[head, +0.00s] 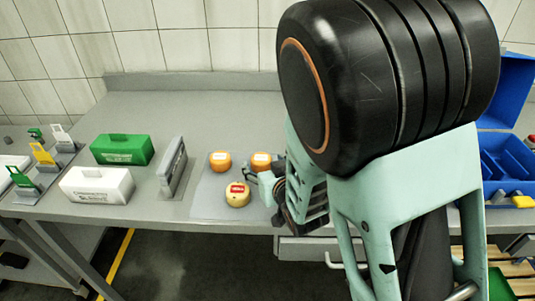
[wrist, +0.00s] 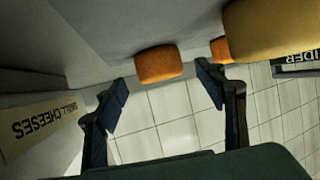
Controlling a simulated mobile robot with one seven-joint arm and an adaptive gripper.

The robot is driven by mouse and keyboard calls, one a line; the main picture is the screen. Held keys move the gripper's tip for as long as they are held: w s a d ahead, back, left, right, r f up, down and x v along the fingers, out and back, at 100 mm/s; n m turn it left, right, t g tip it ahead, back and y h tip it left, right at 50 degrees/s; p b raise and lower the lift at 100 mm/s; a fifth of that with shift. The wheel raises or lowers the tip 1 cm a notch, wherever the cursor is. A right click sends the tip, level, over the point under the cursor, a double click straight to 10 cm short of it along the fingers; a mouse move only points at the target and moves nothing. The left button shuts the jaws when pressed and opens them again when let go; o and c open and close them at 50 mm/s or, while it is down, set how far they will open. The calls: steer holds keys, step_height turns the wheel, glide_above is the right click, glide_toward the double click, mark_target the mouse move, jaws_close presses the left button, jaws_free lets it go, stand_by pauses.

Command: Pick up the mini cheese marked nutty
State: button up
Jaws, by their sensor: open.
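Three mini cheeses are on a grey mat (head: 208,203): a left orange one (head: 220,161), a right orange one (head: 261,160), and a yellow one (head: 237,194) with a red label in front. Their label words are too small to read, so I cannot tell which is nutty. My gripper (head: 256,178) is low over the mat, right of the yellow cheese. The wrist view is upside down. There my open gripper (wrist: 165,84) has the right orange cheese (wrist: 158,63) beyond and between its fingertips, apparently untouched. The left orange (wrist: 220,49) and yellow (wrist: 275,32) cheeses are to the side.
A grey upright holder (head: 173,170), a white box (head: 97,186) and a green box (head: 122,149) stand left of the mat. A blue case (head: 505,150) is at the right. A small-cheeses sign (wrist: 45,122) shows in the wrist view. The back counter is clear.

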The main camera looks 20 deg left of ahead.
mark_target(263, 161)
steer(key=shift+x, duration=1.95)
steer(key=shift+s, duration=0.1)
steer(key=c, duration=1.2)
steer(key=shift+c, duration=0.7)
steer(key=shift+r, duration=0.1)
